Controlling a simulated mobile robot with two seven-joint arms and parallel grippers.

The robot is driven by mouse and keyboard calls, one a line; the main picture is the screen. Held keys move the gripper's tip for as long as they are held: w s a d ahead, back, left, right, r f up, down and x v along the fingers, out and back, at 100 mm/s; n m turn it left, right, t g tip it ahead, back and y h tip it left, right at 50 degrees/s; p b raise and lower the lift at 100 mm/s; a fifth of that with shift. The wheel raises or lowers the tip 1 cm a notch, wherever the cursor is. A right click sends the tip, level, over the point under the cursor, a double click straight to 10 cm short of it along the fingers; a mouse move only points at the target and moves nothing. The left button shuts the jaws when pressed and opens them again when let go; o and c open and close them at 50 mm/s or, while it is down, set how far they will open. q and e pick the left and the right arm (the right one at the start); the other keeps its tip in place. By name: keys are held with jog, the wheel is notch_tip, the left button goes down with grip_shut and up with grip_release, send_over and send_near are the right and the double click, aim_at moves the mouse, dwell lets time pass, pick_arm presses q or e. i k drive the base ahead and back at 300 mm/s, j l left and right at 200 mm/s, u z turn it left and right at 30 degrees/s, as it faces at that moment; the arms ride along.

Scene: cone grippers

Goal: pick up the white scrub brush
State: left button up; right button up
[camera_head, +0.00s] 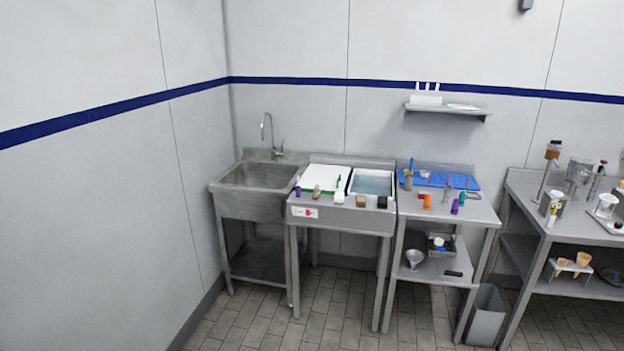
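A small white block-shaped object (339,198) sits at the front edge of the middle steel counter (340,217), in a row of small items. It may be the white scrub brush, but it is too small to tell. Another small white object (438,242) sits in a dark wire basket (440,251) on a lower shelf. Neither of my grippers is in view.
Beside the white object are a tan item (317,191), a brown block (361,201) and a black block (382,202). Behind are a white board (322,178) and a water basin (373,185). A sink (259,177) stands left. The tiled floor in front is clear.

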aim_at(316, 194)
jog(key=i+j+z, duration=0.15)
jog(key=i+z, duration=0.15)
jog(key=i, duration=0.2)
jog(key=i+j+z, duration=0.25)
jog(key=i, duration=0.2)
